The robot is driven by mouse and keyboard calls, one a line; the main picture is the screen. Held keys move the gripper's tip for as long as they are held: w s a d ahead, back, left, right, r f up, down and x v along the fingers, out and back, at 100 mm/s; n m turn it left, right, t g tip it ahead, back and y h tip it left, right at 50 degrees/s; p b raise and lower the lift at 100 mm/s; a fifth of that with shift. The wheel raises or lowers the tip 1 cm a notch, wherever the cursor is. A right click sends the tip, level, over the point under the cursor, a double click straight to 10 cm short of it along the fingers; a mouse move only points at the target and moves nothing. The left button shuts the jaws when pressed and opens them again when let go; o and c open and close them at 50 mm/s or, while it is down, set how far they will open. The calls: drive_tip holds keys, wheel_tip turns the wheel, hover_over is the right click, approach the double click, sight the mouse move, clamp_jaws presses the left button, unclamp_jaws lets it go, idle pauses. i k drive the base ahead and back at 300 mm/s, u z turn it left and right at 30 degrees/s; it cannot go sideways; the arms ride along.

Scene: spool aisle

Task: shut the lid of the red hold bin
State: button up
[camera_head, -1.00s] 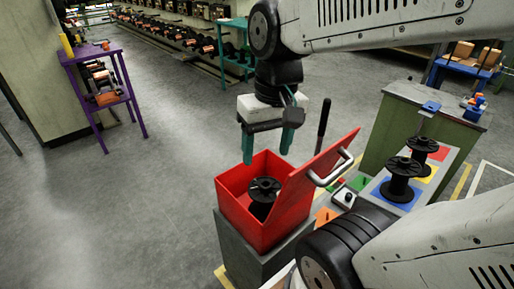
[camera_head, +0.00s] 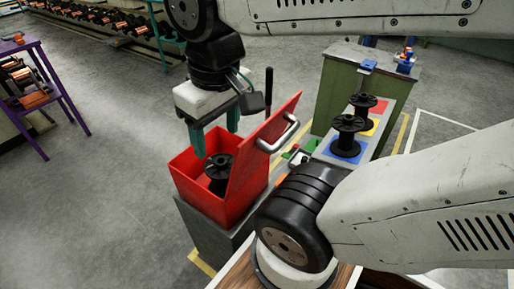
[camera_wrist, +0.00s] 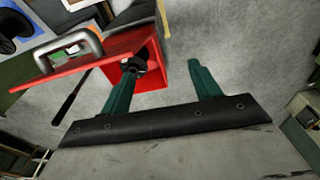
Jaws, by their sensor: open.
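The red hold bin (camera_head: 190,180) stands on a grey pedestal with its lid (camera_head: 262,142) tilted up on the right side. A metal handle (camera_head: 279,133) is on the lid's outer face. A black spool (camera_head: 218,170) sits inside the bin. My gripper (camera_head: 214,143) is open and empty, its green fingers pointing down above the bin's far-left part, on the bin's side of the raised lid. In the wrist view the lid (camera_wrist: 95,58) and its handle (camera_wrist: 68,46) are at upper left, and my gripper (camera_wrist: 158,80) shows its fingers spread. Whether a finger touches the bin is unclear.
Black spools (camera_head: 348,137) stand on a board with coloured squares to the right of the bin. A green cabinet (camera_head: 352,92) is behind it. A purple table (camera_head: 32,95) is at far left. Floor left of the bin is clear.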

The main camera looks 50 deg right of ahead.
sight(268, 139)
drive_tip(key=k, duration=1.2)
